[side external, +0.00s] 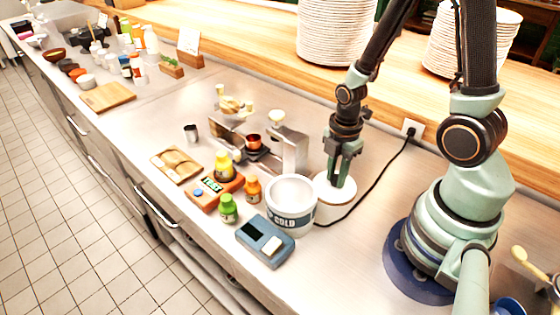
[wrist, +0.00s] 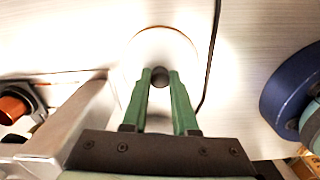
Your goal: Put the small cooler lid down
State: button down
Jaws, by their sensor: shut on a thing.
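The small cooler lid (side external: 335,198) is a round white piece just right of the white tub marked COLD (side external: 291,212). My gripper (side external: 341,182) points down over the lid's middle and is shut on its knob. In the wrist view the lid (wrist: 158,45) is a pale disc and the fingertips (wrist: 160,76) close on its dark round knob. The lid looks level and low over the steel counter; I cannot tell whether it touches it. The tub looks open on top.
A black cable (side external: 367,190) runs along the lid's right side to a wall socket. A blue-grey scale (side external: 264,241), small bottles (side external: 228,209) and a steel machine (side external: 288,148) stand to the left. Bare counter lies in front of the lid.

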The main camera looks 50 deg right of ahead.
jog(key=c, duration=0.7)
grip_release()
jog(key=shift+f, duration=0.1)
notch_tip(320, 180, up, 12)
notch_tip(320, 180, up, 5)
jog(key=m+t, duration=0.3)
jog(key=m, duration=0.4)
send_over(336, 177)
jog(key=w+a, duration=0.2)
jog(key=shift+w+a+r+m+t, duration=0.2)
jog(key=shift+a+r+m+t, duration=0.3)
jog(key=shift+r+m, duration=0.85)
jog(key=shift+w+a+r+m+t, duration=0.15)
jog(key=shift+a+r+m+t, duration=0.45)
jog(key=shift+m, duration=1.1)
jog(key=shift+w+a+r+m+t, duration=0.2)
jog(key=shift+a+r+m, duration=0.15)
jog(key=shift+r+m, duration=1.1)
jog(key=shift+f, duration=0.15)
